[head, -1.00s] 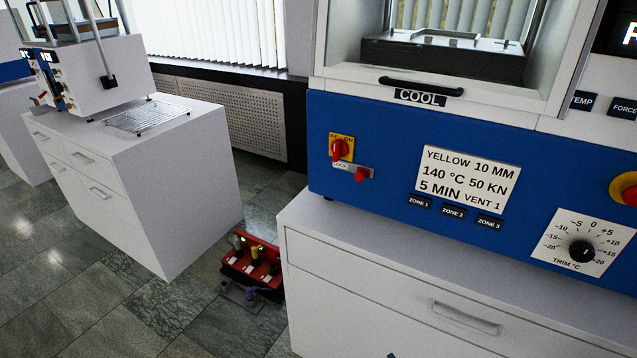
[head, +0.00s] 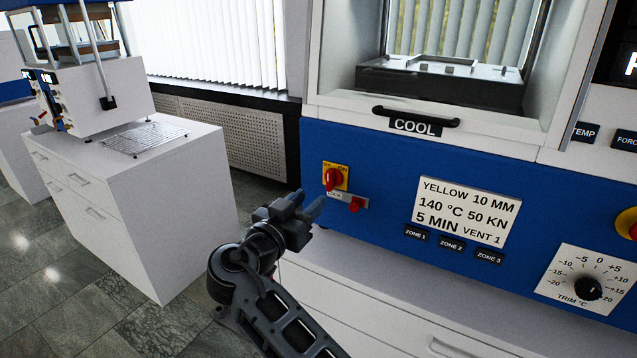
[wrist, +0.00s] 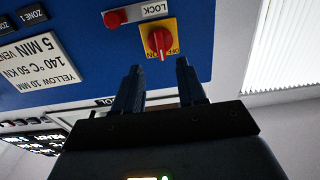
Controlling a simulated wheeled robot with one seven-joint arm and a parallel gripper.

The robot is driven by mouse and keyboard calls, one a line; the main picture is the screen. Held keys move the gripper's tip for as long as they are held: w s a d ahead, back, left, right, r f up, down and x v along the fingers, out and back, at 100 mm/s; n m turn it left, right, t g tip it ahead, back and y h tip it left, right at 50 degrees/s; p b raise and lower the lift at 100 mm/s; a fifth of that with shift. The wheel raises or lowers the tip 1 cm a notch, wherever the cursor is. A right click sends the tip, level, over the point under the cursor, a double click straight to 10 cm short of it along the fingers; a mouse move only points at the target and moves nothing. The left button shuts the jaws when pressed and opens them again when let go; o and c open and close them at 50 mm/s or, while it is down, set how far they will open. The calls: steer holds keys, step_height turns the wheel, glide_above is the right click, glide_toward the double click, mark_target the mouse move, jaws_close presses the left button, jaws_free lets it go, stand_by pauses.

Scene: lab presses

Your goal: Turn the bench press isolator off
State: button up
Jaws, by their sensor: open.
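The isolator, a red rotary knob on a yellow plate (head: 335,178), is on the blue front panel of the press at its left end. In the wrist view the isolator (wrist: 159,40) appears upside down, just beyond the fingertips. A small lock plate with a red piece (head: 355,204) sits just below it. My gripper (head: 312,207) is open and empty, below and slightly left of the isolator, apart from it. In the wrist view its two blue-grey fingers (wrist: 160,75) are spread, with the knob roughly between their tips and farther off.
The press panel carries a label card (head: 465,212), zone buttons (head: 450,243), a trim dial (head: 588,288) and a partly cut-off red button on yellow (head: 628,224). A COOL handle (head: 415,117) juts out above. A white cabinet (head: 130,200) with a smaller press stands left.

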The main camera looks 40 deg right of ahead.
mark_target(328, 181)
steer(key=p+x, duration=0.1)
steer(key=x, duration=0.5)
steer(key=shift+w+d+r+p, duration=0.1)
steer(key=shift+r+p, duration=0.15)
steer(key=shift+p, duration=0.1)
steer(key=shift+w+d+f, duration=0.1)
steer(key=shift+w+d, duration=0.2)
steer(key=shift+d, duration=0.4)
jaws_close()
